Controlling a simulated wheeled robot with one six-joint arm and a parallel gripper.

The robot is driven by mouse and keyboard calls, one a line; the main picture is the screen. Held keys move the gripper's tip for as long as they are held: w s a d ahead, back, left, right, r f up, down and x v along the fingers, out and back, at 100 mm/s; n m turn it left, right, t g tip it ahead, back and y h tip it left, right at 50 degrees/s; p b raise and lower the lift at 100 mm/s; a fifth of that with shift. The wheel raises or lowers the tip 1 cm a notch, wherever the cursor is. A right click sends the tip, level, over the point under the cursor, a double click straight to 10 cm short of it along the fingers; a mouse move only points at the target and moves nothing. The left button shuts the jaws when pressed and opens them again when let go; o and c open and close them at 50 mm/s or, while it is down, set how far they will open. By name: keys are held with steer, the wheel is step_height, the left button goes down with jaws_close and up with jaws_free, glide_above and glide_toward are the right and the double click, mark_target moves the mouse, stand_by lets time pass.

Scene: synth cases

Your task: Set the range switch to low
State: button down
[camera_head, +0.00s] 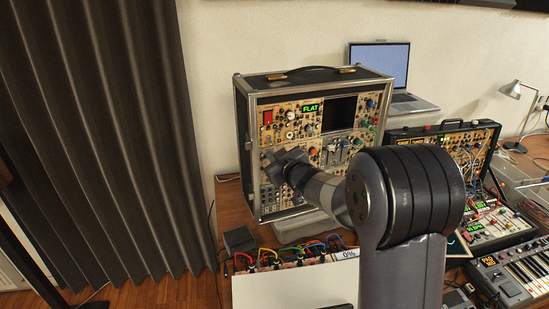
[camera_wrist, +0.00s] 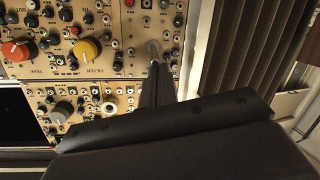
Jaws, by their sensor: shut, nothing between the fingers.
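The synth case (camera_head: 243,135) stands upright on the desk, its tan panel full of knobs, jacks and small switches. My gripper (camera_head: 280,160) is in front of the left part of this panel. In the wrist view my gripper (camera_wrist: 158,64) shows as dark fingers, shut, with nothing seen between them. A small pale metal switch or knob (camera_wrist: 153,47) is right at the fingertips; I cannot tell whether they touch. No range label is readable, so I cannot say whether this is the range switch or how it is set. My fingers hide part of the panel there.
A yellow knob (camera_wrist: 86,49) and a red knob (camera_wrist: 15,50) sit on the same panel. A green display (camera_head: 310,108) reads FLAT. Coloured cables (camera_head: 300,250) stand below the case. A dark curtain (camera_head: 100,140) hangs at left; a laptop (camera_head: 380,60) is behind.

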steer(key=shift+s+f+b, duration=0.1)
steer(key=shift+f+b, duration=0.2)
steer(key=shift+b, duration=0.5)
steer(key=shift+t+b, duration=0.3)
steer(key=shift+b, duration=0.4)
